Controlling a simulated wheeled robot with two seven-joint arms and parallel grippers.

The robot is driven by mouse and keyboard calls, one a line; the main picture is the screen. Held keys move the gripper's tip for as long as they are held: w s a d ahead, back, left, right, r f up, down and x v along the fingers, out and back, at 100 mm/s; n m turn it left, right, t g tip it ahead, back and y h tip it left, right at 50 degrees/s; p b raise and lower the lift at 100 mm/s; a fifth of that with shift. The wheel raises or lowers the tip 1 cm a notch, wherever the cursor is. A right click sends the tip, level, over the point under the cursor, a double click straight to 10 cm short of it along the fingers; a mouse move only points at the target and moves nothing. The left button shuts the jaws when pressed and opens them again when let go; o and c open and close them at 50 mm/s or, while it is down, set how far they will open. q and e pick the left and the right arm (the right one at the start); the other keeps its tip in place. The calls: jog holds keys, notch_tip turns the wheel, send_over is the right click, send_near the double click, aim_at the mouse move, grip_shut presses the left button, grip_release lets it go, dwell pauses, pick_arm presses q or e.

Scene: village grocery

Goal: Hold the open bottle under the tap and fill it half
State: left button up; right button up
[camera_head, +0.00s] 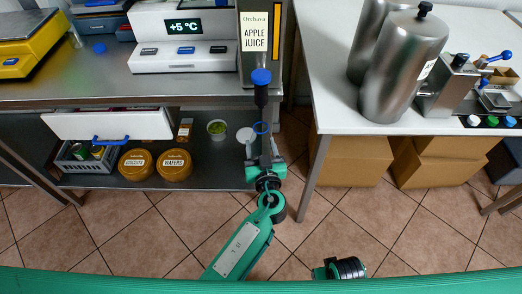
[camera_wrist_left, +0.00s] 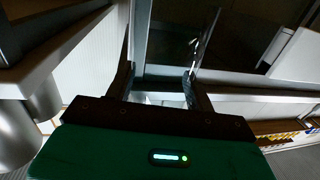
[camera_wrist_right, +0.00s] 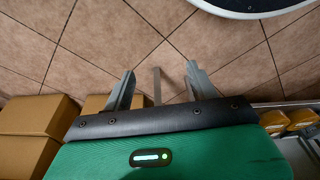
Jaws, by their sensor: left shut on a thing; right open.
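The tap (camera_head: 261,97) is a dark spout with a blue knob (camera_head: 261,76), at the front of the steel juice dispenser (camera_head: 254,63) labelled "Orchava Apple Juice". My left gripper (camera_head: 263,146) is in front of the counter, just below the tap in the head view. It is shut on the bottle, of which a blue ring (camera_head: 262,128) shows close below the spout. The bottle's clear body and its fill level are hard to make out. No stream shows. In the left wrist view, the left fingers (camera_wrist_left: 162,85) stand apart around something see-through. My right gripper (camera_wrist_right: 158,85) is open and empty above the floor.
A lower shelf (camera_head: 219,175) holds round tubs, a green cup (camera_head: 217,129) and a white disc (camera_head: 245,134). A white display unit (camera_head: 183,50) stands left of the dispenser. Steel canisters (camera_head: 404,70) stand on the right table. Tiled floor lies free between the tables.

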pick_arm(q)
jog(key=shift+w+r+p, duration=0.25)
jog(key=shift+w+r, duration=0.05)
jog(key=shift+w, duration=0.65)
jog(key=shift+w+r+p, duration=0.25)
jog(key=shift+w+r, duration=0.05)
jog(key=shift+w, duration=0.6)
pick_arm(e)
jog(key=shift+s+d+f, duration=0.15)
jog(key=shift+s+f, duration=0.05)
jog(key=shift+f, duration=0.85)
jog(key=shift+s+d+f, duration=0.1)
jog(key=shift+s+f, duration=0.1)
jog(key=shift+f, duration=0.85)
grip_shut()
